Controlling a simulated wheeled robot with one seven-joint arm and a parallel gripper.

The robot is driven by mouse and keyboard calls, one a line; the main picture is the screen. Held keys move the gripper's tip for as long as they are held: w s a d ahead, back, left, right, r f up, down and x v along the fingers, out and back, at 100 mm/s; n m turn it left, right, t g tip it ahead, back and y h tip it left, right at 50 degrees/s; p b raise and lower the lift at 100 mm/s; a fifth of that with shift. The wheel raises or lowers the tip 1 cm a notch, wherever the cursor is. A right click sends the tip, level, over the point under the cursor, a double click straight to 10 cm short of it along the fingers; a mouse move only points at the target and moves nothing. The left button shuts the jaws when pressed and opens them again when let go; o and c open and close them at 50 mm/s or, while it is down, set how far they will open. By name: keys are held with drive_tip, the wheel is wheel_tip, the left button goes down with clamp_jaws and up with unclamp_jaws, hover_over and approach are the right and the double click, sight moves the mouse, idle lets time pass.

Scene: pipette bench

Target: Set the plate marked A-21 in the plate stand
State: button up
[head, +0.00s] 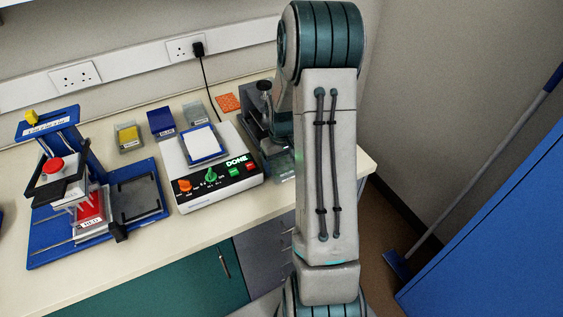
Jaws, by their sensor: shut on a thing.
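My arm stands across the middle of the head view and hides the bench's right part. My gripper and anything in it are hidden behind the arm. A white plate (202,140) with a blue rim lies on a white machine (215,180) whose panel reads DONE. I cannot read A-21 on any plate. No plate stand can be made out for certain. A dark grey device (256,98) with a black knob stands left of my arm, partly hidden. A clear greenish thing (283,168) shows beside the arm, too covered to name.
Yellow (127,134), blue (161,121) and grey (194,113) tubs line the back. An orange mat (228,102) lies behind. A blue panel (500,240) stands at right.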

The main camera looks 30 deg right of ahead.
drive_tip(key=shift+f, duration=0.2)
drive_tip(key=o, duration=0.8)
drive_tip(key=shift+r, duration=0.15)
